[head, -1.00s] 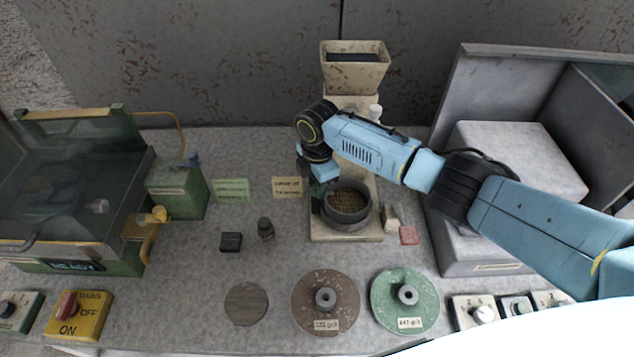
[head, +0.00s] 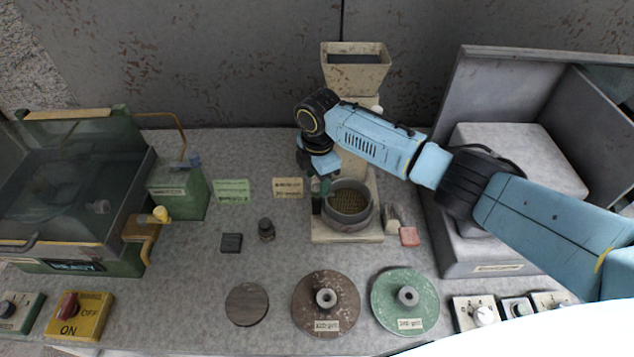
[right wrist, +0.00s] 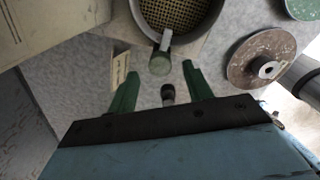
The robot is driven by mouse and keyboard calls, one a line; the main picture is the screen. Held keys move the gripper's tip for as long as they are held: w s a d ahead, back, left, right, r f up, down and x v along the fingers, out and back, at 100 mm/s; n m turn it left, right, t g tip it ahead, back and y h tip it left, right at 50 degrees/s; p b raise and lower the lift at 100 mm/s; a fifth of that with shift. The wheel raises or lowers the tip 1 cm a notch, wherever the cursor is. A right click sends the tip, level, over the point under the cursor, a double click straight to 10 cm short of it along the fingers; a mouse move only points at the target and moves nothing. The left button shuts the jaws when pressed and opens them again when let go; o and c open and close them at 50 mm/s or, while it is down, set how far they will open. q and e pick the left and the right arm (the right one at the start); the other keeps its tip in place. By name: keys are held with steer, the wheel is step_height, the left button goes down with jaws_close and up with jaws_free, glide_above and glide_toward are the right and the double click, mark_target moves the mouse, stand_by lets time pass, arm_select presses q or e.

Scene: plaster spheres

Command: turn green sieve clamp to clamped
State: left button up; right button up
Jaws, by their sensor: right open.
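The sieve clamp shows in the right wrist view as a small greenish round-ended lever (right wrist: 160,62) at the rim of a round sieve (right wrist: 180,15) with a brass mesh. In the head view the sieve (head: 348,206) sits on a cream base, and the clamp is mostly hidden at its left side by my gripper. My right gripper (head: 320,190) points down at the sieve's left edge. Its green fingers (right wrist: 160,70) are open, with the clamp's end at the gap between the tips; I cannot tell if they touch it. My left gripper is not in view.
A cream hopper (head: 355,70) rises behind the sieve. A dark knobbed piece (head: 266,229) and a black block (head: 231,243) stand to the left. Brown (head: 325,325) and green (head: 405,318) discs lie in front. A grey housing (head: 520,160) stands at the right.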

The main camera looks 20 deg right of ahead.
mark_target(318, 189)
step_height(318, 189, up, 11)
steer(key=shift+s+f, duration=0.15)
stand_by(0.5)
